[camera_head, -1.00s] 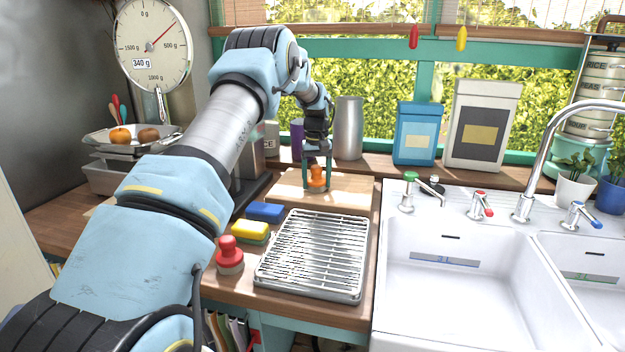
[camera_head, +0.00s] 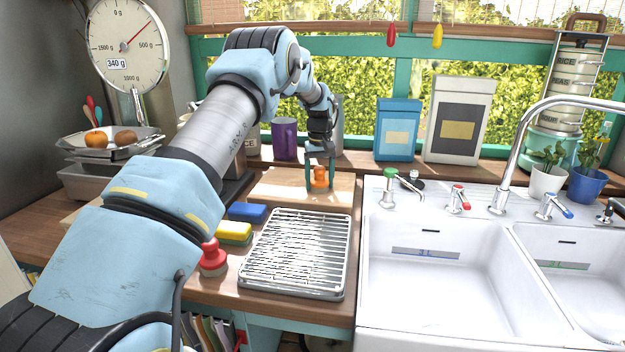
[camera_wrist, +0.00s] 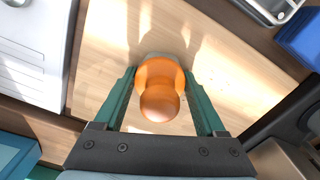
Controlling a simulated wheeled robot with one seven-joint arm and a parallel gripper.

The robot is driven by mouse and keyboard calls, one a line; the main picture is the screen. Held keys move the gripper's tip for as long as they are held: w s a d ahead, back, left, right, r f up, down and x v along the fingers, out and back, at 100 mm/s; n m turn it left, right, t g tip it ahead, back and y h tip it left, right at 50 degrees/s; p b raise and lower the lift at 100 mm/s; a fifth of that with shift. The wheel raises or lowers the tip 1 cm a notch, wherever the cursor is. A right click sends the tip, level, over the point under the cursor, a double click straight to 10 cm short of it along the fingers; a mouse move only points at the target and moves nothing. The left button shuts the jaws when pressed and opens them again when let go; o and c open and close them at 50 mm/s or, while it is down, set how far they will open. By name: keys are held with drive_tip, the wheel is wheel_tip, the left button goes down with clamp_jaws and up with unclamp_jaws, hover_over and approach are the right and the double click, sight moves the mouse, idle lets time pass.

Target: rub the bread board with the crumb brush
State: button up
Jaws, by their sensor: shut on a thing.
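The crumb brush (camera_head: 320,177) has an orange knobbed handle. My gripper (camera_head: 319,172) is shut on it, with a green finger on each side. In the wrist view the orange knob (camera_wrist: 160,95) sits between the fingers, and a pale edge shows just beyond it. The bread board (camera_head: 275,187) is a light wooden slab on the counter behind the rack, and it fills most of the wrist view (camera_wrist: 105,45). The brush is over the right part of the board. Its underside is hidden, so I cannot tell for sure whether it touches the wood.
A wire rack on a tray (camera_head: 295,250) lies in front of the board. A blue sponge (camera_head: 248,212), a yellow sponge (camera_head: 234,232) and a red-knobbed brush (camera_head: 213,258) stand left of it. The sink (camera_head: 440,270) is right. A purple mug (camera_head: 284,140) and boxes (camera_head: 397,130) stand behind.

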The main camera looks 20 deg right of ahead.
sight(286, 187)
drive_tip(key=shift+s+d, duration=0.1)
drive_tip(key=shift+d, duration=0.1)
drive_tip(key=shift+a, duration=0.1)
drive_tip(key=shift+w+a+r+p, duration=0.1)
drive_tip(key=shift+w+a, duration=0.2)
drive_tip(key=shift+a, duration=0.2)
drive_tip(key=shift+w+a+p, duration=0.1)
drive_tip(key=shift+w+a, duration=0.15)
drive_tip(key=shift+a, duration=0.25)
drive_tip(key=shift+w+a+r+p, duration=0.1)
drive_tip(key=shift+w+a, duration=0.2)
drive_tip(key=shift+a, duration=0.2)
drive_tip(key=shift+w+a+f, duration=0.1)
drive_tip(key=shift+w+a, duration=0.3)
drive_tip(key=shift+a, duration=0.35)
drive_tip(key=shift+w+a+f, duration=0.1)
drive_tip(key=shift+w+a, duration=0.35)
drive_tip(key=shift+a, duration=0.3)
drive_tip(key=shift+w+a+f, duration=0.1)
drive_tip(key=shift+w+a, duration=0.3)
drive_tip(key=shift+a, duration=0.35)
drive_tip(key=shift+w+a+f, duration=0.1)
drive_tip(key=shift+w+a, duration=0.15)
drive_tip(key=shift+a, duration=0.25)
drive_tip(key=shift+w+a+f, duration=0.1)
drive_tip(key=shift+w+a, duration=0.1)
drive_tip(key=shift+a, duration=0.25)
drive_tip(key=shift+r+p, duration=1)
drive_tip(key=shift+r, duration=2.15)
